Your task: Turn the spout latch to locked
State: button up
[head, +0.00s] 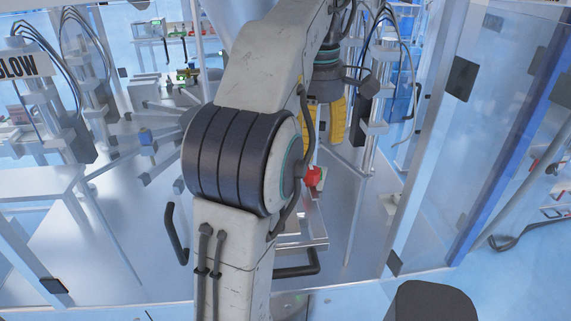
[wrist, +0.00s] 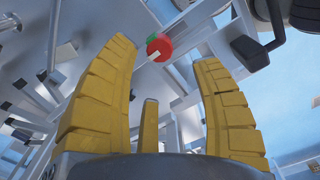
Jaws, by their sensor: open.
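A round red knob (wrist: 160,49) with a white pointer and a green patch beside it shows in the wrist view; I take it to be the spout latch. The red part (head: 315,177) also shows in the head view, just below the yellow fingers. My gripper (head: 321,150) points down at it. In the wrist view, my gripper (wrist: 164,54) is open and empty, with a yellow finger on each side of the knob. The knob appears beyond the fingertips, and I see no contact. My arm hides much of the machine around it.
A metal tray or ledge (head: 304,233) lies below the red part. A vertical post (head: 364,190) stands close on the right. Clear panels (head: 440,165) enclose the right side. Radial metal arms (head: 140,140) spread at the left. A dark handle (head: 175,235) stands in front.

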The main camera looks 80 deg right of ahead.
aim_at(312, 170)
jog(key=shift+s+f+b, duration=0.1)
jog(key=shift+f+b, duration=0.9)
jog(key=shift+f, duration=2.55)
grip_shut()
